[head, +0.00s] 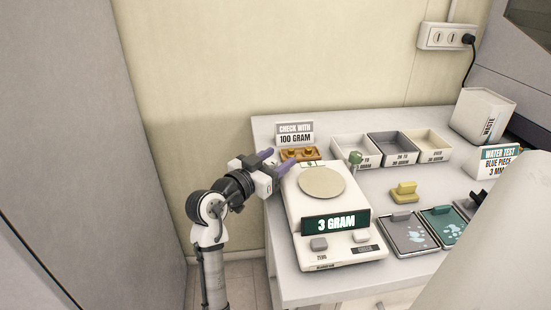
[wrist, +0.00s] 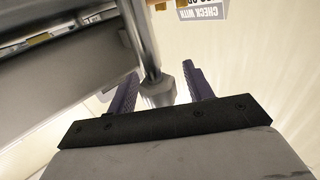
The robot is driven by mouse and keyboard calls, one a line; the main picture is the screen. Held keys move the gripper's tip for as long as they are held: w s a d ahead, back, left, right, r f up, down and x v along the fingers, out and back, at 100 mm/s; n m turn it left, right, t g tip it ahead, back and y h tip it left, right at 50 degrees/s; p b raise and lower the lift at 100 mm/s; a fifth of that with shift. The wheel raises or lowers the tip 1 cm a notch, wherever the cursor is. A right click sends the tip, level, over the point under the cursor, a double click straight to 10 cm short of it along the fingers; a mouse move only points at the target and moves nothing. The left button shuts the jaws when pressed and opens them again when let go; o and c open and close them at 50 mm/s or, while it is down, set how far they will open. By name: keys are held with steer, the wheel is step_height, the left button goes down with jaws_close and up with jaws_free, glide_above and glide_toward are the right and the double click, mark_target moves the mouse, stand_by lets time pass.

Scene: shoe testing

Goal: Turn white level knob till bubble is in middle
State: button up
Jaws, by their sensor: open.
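The white scale (head: 345,249) stands on the table with a round beige pan (head: 322,181) and a display reading "3 GRAM" (head: 336,222). My gripper (head: 275,162) is open at the scale's back left corner, its purple fingers pointing toward the scale. In the wrist view, a pale grey knob-like end (wrist: 160,88) on a shaft lies between the open fingers, with gaps on both sides; I cannot tell for sure that it is the white level knob. In the head view the knob is not distinguishable. The bubble cannot be made out in either view.
Behind the scale are an orange-brown weight block (head: 299,153) and a "CHECK WITH 100 GRAM" sign (head: 296,134). Several bins, including a dark one (head: 393,148), stand at the back. A yellow piece (head: 404,192) and trays (head: 408,234) lie right of the scale.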

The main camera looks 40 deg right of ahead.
steer(key=shift+c, duration=0.2)
steer(key=c, duration=0.9)
steer(key=shift+f+m+g+b, duration=0.1)
steer(key=shift+m+g+b, duration=0.3)
steer(key=shift+g+b, duration=0.25)
steer(key=shift+f+m+g+b, duration=0.1)
steer(key=shift+m+g+b, duration=0.4)
steer(key=shift+g+b, duration=0.3)
steer(key=m+g+b, duration=0.1)
steer(key=g+b, duration=0.1)
steer(key=m+g, duration=0.1)
steer(key=g, duration=0.1)
steer(key=shift+s+m+b, duration=0.25)
steer(key=shift+m+b, duration=0.05)
steer(key=shift+b, duration=0.1)
steer(key=m+g, duration=0.1)
steer(key=m+g+y+b, duration=0.1)
steer(key=g, duration=0.1)
steer(key=m+g+y+b, duration=0.1)
steer(key=shift+s+g, duration=0.3)
steer(key=shift+g, duration=0.05)
steer(key=shift+s+a+r+m+g+y+b, duration=0.15)
steer(key=shift+m+g+y, duration=0.3)
steer(key=shift+m+g, duration=0.25)
steer(key=shift+a+r+m+g+y+b, duration=0.15)
steer(key=shift+m+g+y, duration=0.35)
steer(key=shift+g, duration=0.3)
steer(key=shift+d+f, duration=0.1)
